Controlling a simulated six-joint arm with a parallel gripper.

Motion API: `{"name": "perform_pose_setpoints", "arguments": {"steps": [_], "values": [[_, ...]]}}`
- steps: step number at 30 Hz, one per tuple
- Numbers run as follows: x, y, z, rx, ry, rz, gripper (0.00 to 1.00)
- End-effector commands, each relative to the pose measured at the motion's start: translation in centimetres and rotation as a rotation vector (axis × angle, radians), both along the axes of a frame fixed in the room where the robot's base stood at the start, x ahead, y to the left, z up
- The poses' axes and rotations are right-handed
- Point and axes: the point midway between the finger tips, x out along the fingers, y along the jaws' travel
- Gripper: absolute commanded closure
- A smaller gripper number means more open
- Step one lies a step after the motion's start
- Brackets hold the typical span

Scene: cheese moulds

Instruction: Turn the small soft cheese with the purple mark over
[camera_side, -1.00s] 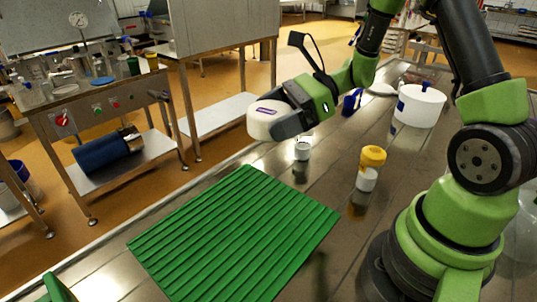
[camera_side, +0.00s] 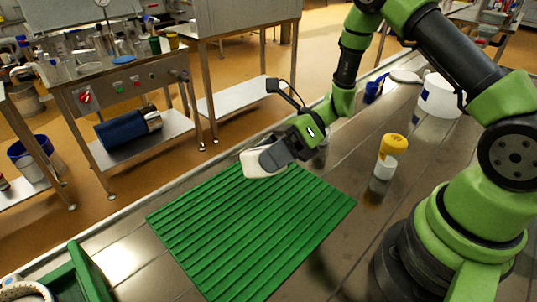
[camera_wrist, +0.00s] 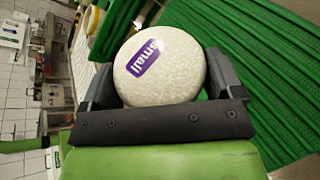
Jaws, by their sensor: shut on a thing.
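The small soft cheese (camera_side: 258,164) is a white disc held between the fingers of my gripper (camera_side: 264,160) in the side view. It is tilted over the far end of the ribbed green mat (camera_side: 250,235); I cannot tell whether it touches the mat. In the wrist view the cheese (camera_wrist: 170,75) sits between both fingers of my gripper (camera_wrist: 160,85), its purple "small" mark facing the camera. The mark does not show in the side view. The mat (camera_wrist: 270,60) lies beyond the cheese in the wrist view.
A yellow-lidded jar (camera_side: 389,156) stands right of the mat, with a white tub (camera_side: 440,96) farther back. A green container (camera_side: 85,273) is at the lower left. The mat's visible surface is clear. The steel table's edge runs along the left.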

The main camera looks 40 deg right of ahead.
Motion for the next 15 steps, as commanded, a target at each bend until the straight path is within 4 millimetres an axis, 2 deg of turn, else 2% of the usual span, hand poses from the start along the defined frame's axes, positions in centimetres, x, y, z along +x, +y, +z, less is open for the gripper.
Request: {"name": "perform_pose_setpoints", "arguments": {"steps": [3,15], "values": [[0.1,0.0,0.1,0.052,0.175,-0.076,0.29],[0.1,-0.2,-3.1,0.253,0.856,-0.370,0.29]]}}
